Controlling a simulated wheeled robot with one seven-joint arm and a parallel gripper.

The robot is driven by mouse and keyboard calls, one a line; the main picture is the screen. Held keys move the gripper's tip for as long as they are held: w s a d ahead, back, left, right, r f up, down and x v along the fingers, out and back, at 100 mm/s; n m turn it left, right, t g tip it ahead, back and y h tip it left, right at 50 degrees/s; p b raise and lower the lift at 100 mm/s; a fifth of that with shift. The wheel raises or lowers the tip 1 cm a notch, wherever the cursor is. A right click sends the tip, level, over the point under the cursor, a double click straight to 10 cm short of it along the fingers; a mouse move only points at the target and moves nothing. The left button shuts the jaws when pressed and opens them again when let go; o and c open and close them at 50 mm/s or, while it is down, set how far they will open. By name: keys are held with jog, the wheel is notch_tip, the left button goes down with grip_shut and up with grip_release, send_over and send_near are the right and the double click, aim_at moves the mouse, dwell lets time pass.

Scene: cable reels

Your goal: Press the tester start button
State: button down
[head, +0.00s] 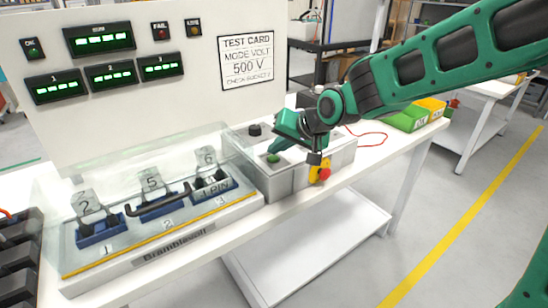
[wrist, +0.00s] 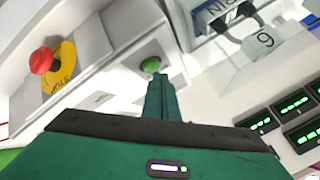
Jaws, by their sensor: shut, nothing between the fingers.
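A green button (head: 273,158) sits on top of the grey control box (head: 279,186) beside the tester; it also shows in the wrist view (wrist: 150,65), and I take it for the start button. My gripper (head: 277,147) is shut and empty, its fingers together. In the wrist view its fingertips (wrist: 158,77) are right at the button's edge and hide part of its surroundings. I cannot tell whether they touch the button. The tester's clear cover (head: 140,165) is down over several blue sockets.
A red stop button (head: 325,174) on a yellow plate is on the box's front, close under my wrist. A black knob (head: 255,130) stands behind the green button. The display panel (head: 150,100) rises at the back left. Green and yellow bins (head: 407,118) are at right.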

aim_at(277, 159)
jog(key=shift+f, duration=0.45)
dwell(0.7)
jog(key=shift+r, duration=0.9)
jog(key=shift+r, duration=0.1)
jog(key=shift+r, duration=2.4)
